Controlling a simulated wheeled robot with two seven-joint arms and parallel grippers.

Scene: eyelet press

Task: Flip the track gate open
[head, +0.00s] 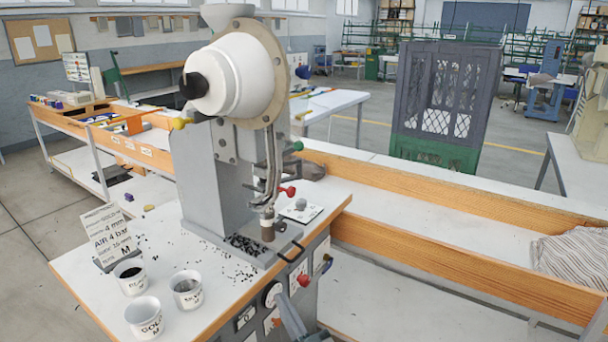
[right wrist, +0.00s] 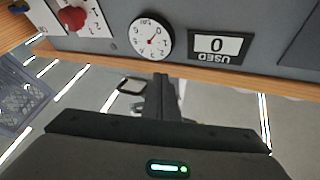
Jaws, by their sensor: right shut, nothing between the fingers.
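The eyelet press (head: 205,165) stands on the bench with a white round hopper (head: 238,75) on top. A narrow track (head: 271,160) runs down from the hopper to the press head. Small levers with a green knob (head: 297,146) and a red knob (head: 288,191) stick out beside the track; I cannot tell which one is the track gate or how it stands. My right gripper (head: 284,301) is low at the bench's front panel, well below the track and apart from it. In the right wrist view its fingers (right wrist: 158,95) are shut and empty. My left gripper is out of view.
The front panel carries a dial (right wrist: 152,38), a counter (right wrist: 215,46) and a red panel knob (right wrist: 72,18). White cups (head: 143,317) and a sign (head: 109,236) stand at left. Loose black eyelets lie around the press base.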

